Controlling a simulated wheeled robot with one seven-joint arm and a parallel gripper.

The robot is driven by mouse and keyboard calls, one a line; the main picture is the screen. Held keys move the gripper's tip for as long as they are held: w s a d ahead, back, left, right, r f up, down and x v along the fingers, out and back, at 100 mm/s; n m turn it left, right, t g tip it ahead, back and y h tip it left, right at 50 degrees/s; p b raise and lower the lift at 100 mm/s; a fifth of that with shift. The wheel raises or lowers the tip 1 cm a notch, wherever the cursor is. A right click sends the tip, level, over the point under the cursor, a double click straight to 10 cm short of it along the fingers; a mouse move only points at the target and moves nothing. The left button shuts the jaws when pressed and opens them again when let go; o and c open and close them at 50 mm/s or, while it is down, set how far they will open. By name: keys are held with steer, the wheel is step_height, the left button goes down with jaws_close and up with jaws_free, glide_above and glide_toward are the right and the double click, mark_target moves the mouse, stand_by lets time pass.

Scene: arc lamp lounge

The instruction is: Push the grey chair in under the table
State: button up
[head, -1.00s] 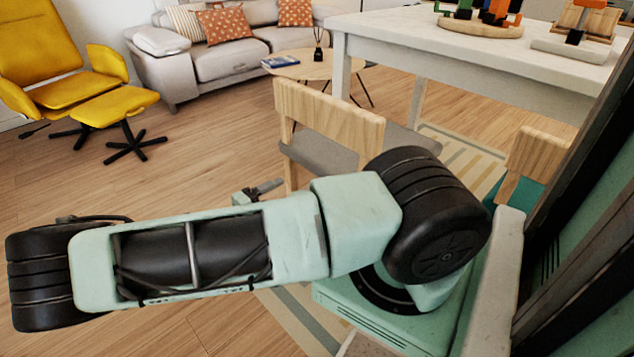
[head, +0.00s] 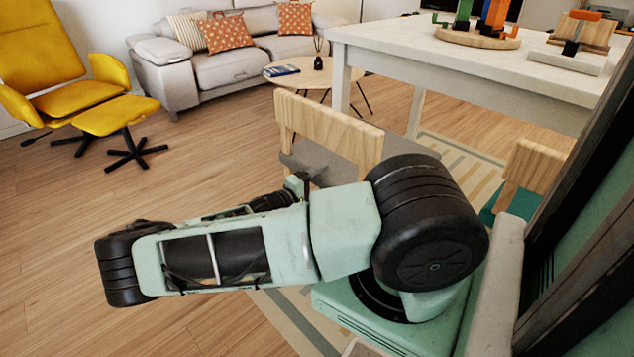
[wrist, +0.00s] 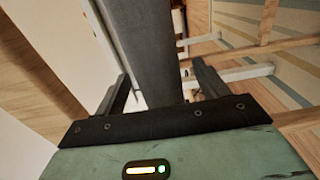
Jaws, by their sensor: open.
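The grey chair has a pale wooden backrest (head: 325,130) and a grey seat (head: 345,168). It stands at the near side of the white table (head: 470,72), apart from it in the head view. My gripper (head: 298,172) is at the chair, below the backrest and by the seat's left part; my arm hides the lower chair. In the wrist view my open gripper (wrist: 165,88) has a finger on each side of a long grey slab (wrist: 150,45), which looks like the seat seen edge-on. I cannot tell whether the fingers touch it.
A second chair (head: 535,165) with a teal seat stands at the right. The table carries a round wooden board (head: 478,40) and a stand. A yellow armchair (head: 55,60) with footstool, a sofa (head: 230,68) and a round side table (head: 305,75) are behind. Floor at left is clear.

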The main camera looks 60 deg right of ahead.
steer(key=shift+d, duration=0.25)
jaws_close()
